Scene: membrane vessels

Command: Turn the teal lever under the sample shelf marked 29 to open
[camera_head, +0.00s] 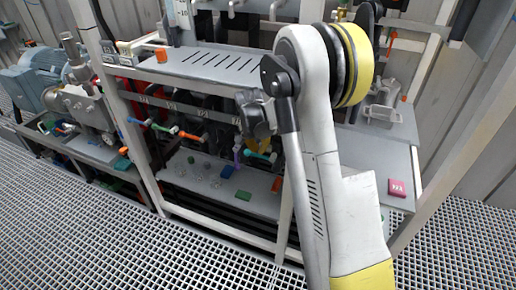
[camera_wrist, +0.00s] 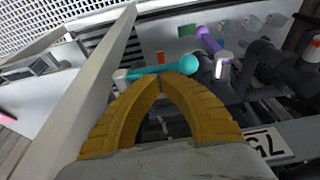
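The teal lever (camera_wrist: 158,71) lies across the wrist view just beyond my fingertips, with a round teal knob at its right end and a pale cap at its left. My gripper (camera_wrist: 161,80) has two yellow fingers whose tips come together right at the lever, overlapping it in the picture; no lever shows between them. A white label (camera_wrist: 268,146) on the shelf edge reads upside down and is partly cut by my gripper. In the head view a teal lever (camera_head: 262,156) shows under the shelf (camera_head: 215,62), beside my arm; my fingertips are hidden there.
A purple lever (camera_wrist: 211,40) stands close to the right of the teal one, with dark pipes beyond. A pale frame post (camera_wrist: 85,75) runs close on the left. In the head view, other coloured levers (camera_head: 190,136) line the rack to the left.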

